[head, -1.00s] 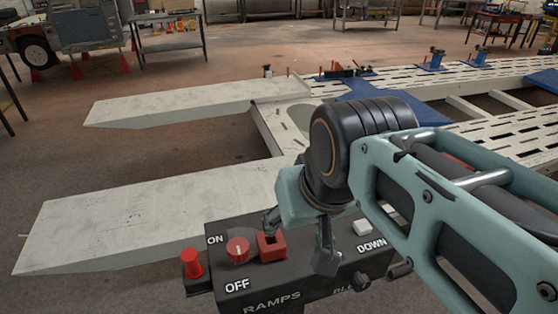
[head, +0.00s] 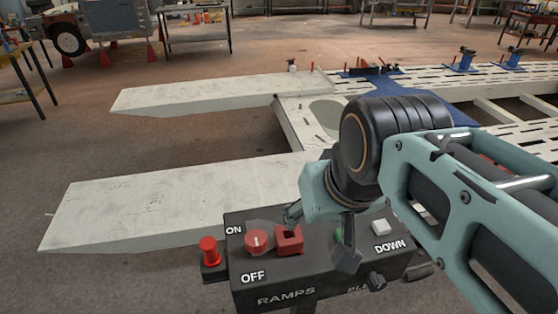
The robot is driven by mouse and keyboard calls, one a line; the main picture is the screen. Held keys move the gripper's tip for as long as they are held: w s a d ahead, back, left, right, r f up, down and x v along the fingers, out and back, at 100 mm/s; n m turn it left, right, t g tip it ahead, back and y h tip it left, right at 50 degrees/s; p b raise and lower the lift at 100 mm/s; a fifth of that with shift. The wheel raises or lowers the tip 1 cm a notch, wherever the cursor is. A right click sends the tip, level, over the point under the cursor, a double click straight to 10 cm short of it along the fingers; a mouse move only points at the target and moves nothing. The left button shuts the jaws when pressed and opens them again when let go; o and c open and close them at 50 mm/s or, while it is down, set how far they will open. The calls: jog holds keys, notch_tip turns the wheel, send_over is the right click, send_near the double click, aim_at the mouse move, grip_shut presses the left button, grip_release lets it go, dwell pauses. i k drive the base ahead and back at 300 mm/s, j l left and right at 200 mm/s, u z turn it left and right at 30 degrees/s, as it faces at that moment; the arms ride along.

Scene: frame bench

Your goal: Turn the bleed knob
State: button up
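The bleed knob appears to be the small dark knob (head: 376,281) on the front face of the black control box (head: 330,278), beside a partly readable label starting "BLE". My gripper (head: 320,237) is over the top of the box with its fingers spread apart and nothing seen between them. Its left finger is close to the red square switch (head: 289,240). Its right finger hangs near the front edge of the box, left of and above the knob. I cannot tell whether either finger touches the box.
Pale ramps (head: 160,200) of a frame bench lie behind. Open floor is at the left.

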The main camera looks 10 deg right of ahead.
aim_at(375, 284)
jog(key=z, duration=1.1)
jog(key=k+j+z, duration=0.1)
jog(key=z, duration=0.2)
jog(key=k+j+z, duration=0.15)
jog(key=j+z, duration=0.2)
jog(key=k+l, duration=0.15)
jog(key=l, duration=0.15)
jog(key=k+l, duration=0.1)
jog(key=l, duration=0.2)
jog(key=j, duration=0.75)
jog(key=i, duration=0.05)
